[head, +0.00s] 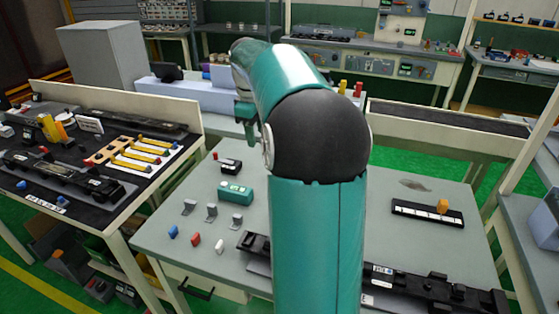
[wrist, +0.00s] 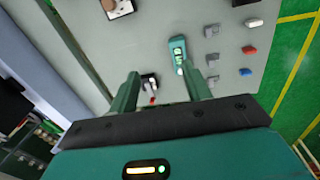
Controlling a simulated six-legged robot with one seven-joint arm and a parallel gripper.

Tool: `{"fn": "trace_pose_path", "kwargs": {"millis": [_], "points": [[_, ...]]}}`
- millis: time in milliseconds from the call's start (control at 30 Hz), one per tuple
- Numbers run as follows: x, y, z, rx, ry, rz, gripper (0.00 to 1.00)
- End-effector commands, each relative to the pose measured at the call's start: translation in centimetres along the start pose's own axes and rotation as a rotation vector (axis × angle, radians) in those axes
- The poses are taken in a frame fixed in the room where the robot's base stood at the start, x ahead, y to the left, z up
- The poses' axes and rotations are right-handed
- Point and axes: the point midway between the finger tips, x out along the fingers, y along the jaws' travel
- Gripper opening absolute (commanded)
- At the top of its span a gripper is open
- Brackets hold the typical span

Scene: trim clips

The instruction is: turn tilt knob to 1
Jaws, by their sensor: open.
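No knob can be read as marked tilt, and no "1" is legible. A black strip with a white scale and an orange knob (head: 443,206) lies on the right of the grey table. In the head view my arm hides much of the table's middle.
Several grey clips (head: 211,211) stand near blue, red and white pieces (head: 195,239) on the grey table. A long black rail (head: 430,285) runs along the front edge. A dark workbench (head: 90,140) with yellow bars stands left. Bare table shows right of my arm.

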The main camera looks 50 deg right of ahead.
Motion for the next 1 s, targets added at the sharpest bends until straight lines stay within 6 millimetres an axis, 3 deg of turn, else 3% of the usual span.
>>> {"fn": "trace_pose_path", "kwargs": {"millis": [33,100,200,300,567,1000], "points": [[1.5,3.0,1.7,0.004,-0.007,-0.027,0.48],[2.9,6.0,3.8,-0.011,-0.009,-0.057,0.48],[4.7,9.3,6.6,-0.027,-0.005,-0.09,0.48],[5.8,11.2,8.5,-0.036,0.0,-0.111,0.48],[7.9,11.8,9.4,-0.045,0.003,-0.123,0.48],[16.3,10.6,9.2,-0.047,0.002,-0.123,0.48]]}}
